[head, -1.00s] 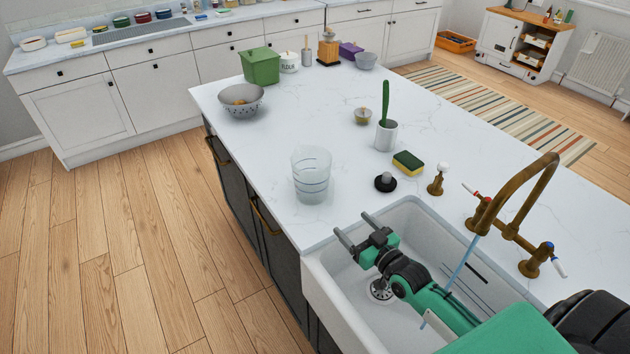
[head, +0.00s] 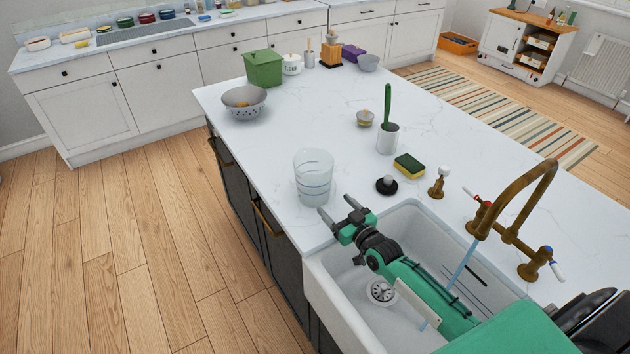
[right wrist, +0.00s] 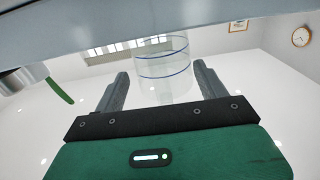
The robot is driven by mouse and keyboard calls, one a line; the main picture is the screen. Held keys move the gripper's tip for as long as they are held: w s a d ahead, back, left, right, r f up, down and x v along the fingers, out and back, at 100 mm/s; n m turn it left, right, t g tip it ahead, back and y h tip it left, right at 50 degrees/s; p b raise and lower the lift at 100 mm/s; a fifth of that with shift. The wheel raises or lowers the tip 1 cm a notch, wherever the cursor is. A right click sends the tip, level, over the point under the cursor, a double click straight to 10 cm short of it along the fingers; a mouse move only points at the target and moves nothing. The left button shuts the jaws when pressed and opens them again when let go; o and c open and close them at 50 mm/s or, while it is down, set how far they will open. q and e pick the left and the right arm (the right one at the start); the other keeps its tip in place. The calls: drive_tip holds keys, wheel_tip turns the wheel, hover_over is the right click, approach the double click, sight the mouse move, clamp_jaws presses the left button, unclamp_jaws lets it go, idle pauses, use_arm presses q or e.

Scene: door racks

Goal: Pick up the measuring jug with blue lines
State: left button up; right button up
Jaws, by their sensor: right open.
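The measuring jug (head: 313,178) is clear with blue lines. It stands upright on the white island worktop, left of the sink's far corner. My right gripper (head: 335,208) is open and empty just in front of the jug, its two fingers pointing toward it. In the right wrist view the jug (right wrist: 164,68) shows beyond and between the two open fingers (right wrist: 162,90). A small gap seems to remain in the head view; contact cannot be told. My left gripper is not in view.
The white sink (head: 345,300) lies under my right arm, with a brass tap (head: 510,220) at right. A black plug (head: 386,185), a sponge (head: 409,165) and a white pot with a green brush (head: 388,138) stand right of the jug. A colander (head: 244,103) is farther left.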

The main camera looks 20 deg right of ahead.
sight(333, 201)
drive_tip(key=w, duration=0.1)
drive_tip(key=w+p, duration=0.1)
drive_tip(key=w+r+p, duration=0.1)
drive_tip(key=w, duration=0.1)
drive_tip(key=shift+a, duration=0.25)
drive_tip(key=shift+w+a+f, duration=0.1)
drive_tip(key=shift+w, duration=0.35)
clamp_jaws()
